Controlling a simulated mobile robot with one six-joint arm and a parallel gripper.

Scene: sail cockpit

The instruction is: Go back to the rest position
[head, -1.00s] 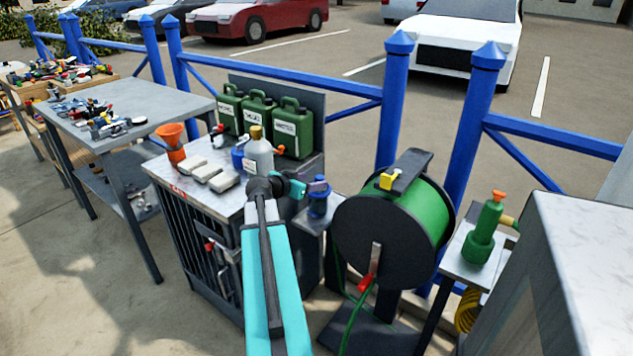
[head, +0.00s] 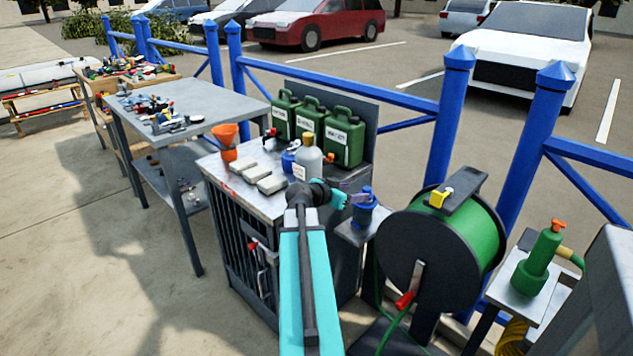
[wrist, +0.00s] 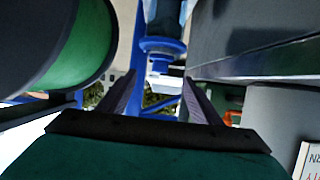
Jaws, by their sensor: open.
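A blue pump-like piece (head: 364,212) stands on a small grey shelf just beyond my gripper in the head view. A blue fitting also shows past the fingertips in the wrist view (wrist: 162,46), apart from them.
A green hose reel (head: 482,240) stands right of my gripper. A workbench (head: 205,97) is at left. Open floor lies at front left.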

